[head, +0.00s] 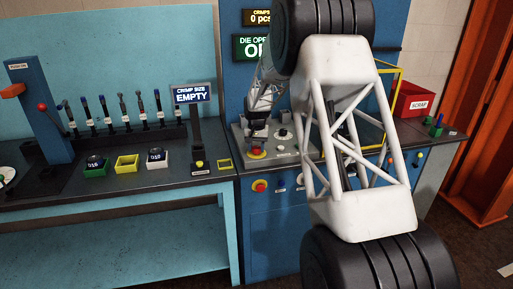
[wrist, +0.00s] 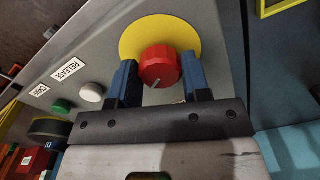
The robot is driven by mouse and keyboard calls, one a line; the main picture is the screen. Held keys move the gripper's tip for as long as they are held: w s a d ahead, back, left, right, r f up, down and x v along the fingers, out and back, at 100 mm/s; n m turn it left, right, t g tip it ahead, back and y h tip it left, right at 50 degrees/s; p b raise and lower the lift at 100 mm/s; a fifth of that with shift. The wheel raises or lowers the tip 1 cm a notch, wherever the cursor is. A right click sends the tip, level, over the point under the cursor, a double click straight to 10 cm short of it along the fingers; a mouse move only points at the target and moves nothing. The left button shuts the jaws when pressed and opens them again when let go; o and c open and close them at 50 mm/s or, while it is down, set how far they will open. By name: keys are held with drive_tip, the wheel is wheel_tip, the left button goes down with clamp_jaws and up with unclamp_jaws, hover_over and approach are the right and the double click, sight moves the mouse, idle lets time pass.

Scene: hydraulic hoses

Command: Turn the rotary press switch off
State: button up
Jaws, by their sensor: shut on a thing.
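The rotary press switch is a red knob (wrist: 159,66) on a round yellow plate (wrist: 183,38), with a pale mark on its lower front. In the wrist view, the two blue fingers of my gripper (wrist: 158,78) stand on either side of the knob and are shut on it. In the head view, my gripper (head: 256,142) is a dark shape above the yellow plate (head: 256,154) at the left of the grey control panel. Little of the knob shows there.
A white button (wrist: 91,92) and a green button (wrist: 62,106) sit beside the switch. A red and yellow button (head: 260,186) is on the blue cabinet front below. Left is a bench with hoses (head: 122,108). A red scrap bin (head: 415,100) stands right.

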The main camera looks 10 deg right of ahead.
sight(257, 147)
drive_tip(key=n, duration=0.5)
drive_tip(key=shift+n, duration=0.3)
drive_tip(key=n, duration=0.6)
idle(0.4)
drive_tip(key=o, duration=0.9)
drive_tip(key=shift+r, duration=3.95)
